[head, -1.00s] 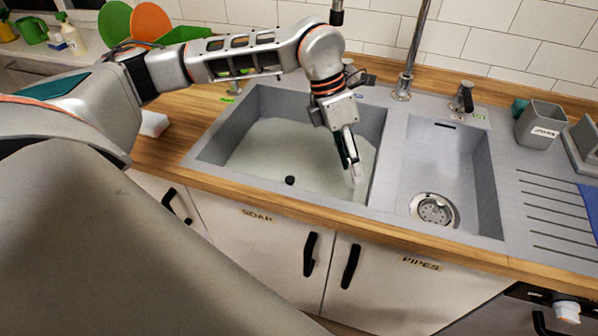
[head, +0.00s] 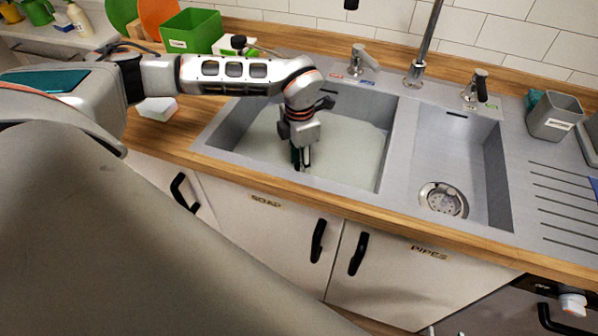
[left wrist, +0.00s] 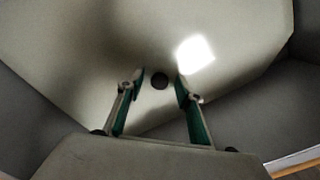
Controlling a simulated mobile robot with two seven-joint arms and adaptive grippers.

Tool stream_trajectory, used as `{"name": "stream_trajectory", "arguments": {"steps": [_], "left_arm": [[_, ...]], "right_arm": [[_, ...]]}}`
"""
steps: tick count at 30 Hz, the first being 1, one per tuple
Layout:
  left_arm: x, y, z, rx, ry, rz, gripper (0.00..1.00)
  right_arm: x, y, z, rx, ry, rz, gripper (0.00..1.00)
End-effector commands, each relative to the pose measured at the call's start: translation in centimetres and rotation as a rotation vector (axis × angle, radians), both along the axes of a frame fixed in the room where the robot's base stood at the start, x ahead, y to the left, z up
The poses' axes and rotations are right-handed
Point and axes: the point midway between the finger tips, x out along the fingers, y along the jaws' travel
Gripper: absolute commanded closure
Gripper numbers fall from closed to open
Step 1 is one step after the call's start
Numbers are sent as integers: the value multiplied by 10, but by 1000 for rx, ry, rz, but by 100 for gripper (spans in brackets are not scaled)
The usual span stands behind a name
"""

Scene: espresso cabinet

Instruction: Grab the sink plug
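The sink plug (left wrist: 159,81) is a small dark round knob in the left wrist view, between and just beyond my left fingertips. In the head view it is hidden behind my left gripper (head: 301,165). The left sink basin (head: 350,150) holds pale, cloudy water. My left gripper points down into this basin near its front wall. In the left wrist view my left gripper (left wrist: 160,88) is open, with its green-padded fingers apart on either side of the plug. I cannot tell whether the fingertips touch the water. My right gripper is not in view.
The right basin (head: 480,165) is empty with a metal drain (head: 442,200). A tall faucet (head: 422,55) stands behind the divider. A green box (head: 192,32) stands on the counter behind my arm. A grey caddy (head: 553,117) stands at the right.

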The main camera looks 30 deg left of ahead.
Motion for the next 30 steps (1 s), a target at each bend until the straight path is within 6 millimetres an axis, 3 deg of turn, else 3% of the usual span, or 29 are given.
{"name": "stream_trajectory", "arguments": {"steps": [3,10,11,15,30], "left_arm": [[-1,1,-15,1,2,1,64],[0,0,-17,0,-1,1,64],[0,0,-17,0,-1,1,67],[0,0,-17,-1,-1,0,100],[0,0,-9,-1,-1,1,100]], "right_arm": [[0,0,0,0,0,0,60],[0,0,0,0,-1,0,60],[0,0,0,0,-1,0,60],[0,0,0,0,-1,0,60],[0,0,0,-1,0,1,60]]}}
